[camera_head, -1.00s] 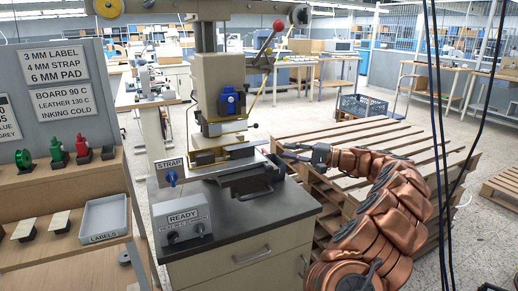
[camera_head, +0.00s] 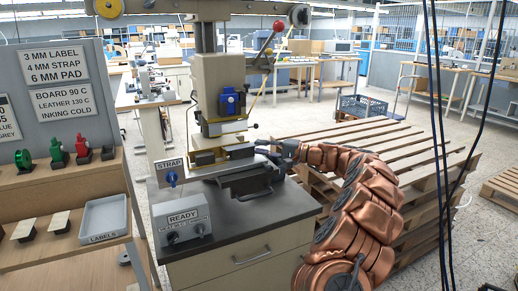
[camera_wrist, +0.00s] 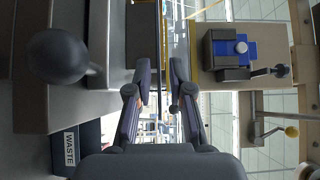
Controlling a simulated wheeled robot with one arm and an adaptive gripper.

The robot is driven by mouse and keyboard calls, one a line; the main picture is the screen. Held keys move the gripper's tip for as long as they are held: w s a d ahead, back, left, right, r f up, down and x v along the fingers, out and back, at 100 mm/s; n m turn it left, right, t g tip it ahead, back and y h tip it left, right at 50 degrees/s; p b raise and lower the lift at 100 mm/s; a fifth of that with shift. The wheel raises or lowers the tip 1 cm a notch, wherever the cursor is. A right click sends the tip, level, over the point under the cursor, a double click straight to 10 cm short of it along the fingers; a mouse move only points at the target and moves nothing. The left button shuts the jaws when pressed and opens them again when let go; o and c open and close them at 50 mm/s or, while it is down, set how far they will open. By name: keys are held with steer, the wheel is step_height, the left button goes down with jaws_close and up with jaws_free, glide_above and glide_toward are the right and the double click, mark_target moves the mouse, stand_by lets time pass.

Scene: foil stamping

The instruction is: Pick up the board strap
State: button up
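My gripper (camera_head: 268,149) is at the right side of the stamping press (camera_head: 213,100), close to the height of its bed. In the wrist view its two fingers (camera_wrist: 160,75) are apart with nothing visibly held between them. A pale yellowish edge (camera_wrist: 180,40) of the press bed shows just beyond the fingertips. I cannot clearly make out a board strap there. Two flat cream pieces (camera_head: 24,229) (camera_head: 61,221) rest on dark stands on the left shelf; I cannot tell whether either is the board strap.
A READY control box (camera_head: 182,222) and a STRAP sign (camera_head: 171,165) stand by the press on the dark-topped cabinet (camera_head: 255,220). A LABELS tray (camera_head: 104,216) is on the left shelf. Stacked pallets (camera_head: 425,150) lie right. A WASTE container (camera_wrist: 70,148) shows in the wrist view.

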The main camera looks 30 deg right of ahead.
steer(key=shift+a, duration=0.1)
jaws_close()
stand_by(0.7)
steer(key=shift+r+p, duration=0.6)
steer(key=shift+r, duration=0.75)
steer(key=shift+f, duration=0.1)
steer(key=s+d+r+p, duration=0.3)
steer(key=s+d+r, duration=0.2)
steer(key=s+d, duration=0.4)
steer(key=shift+s, duration=0.8)
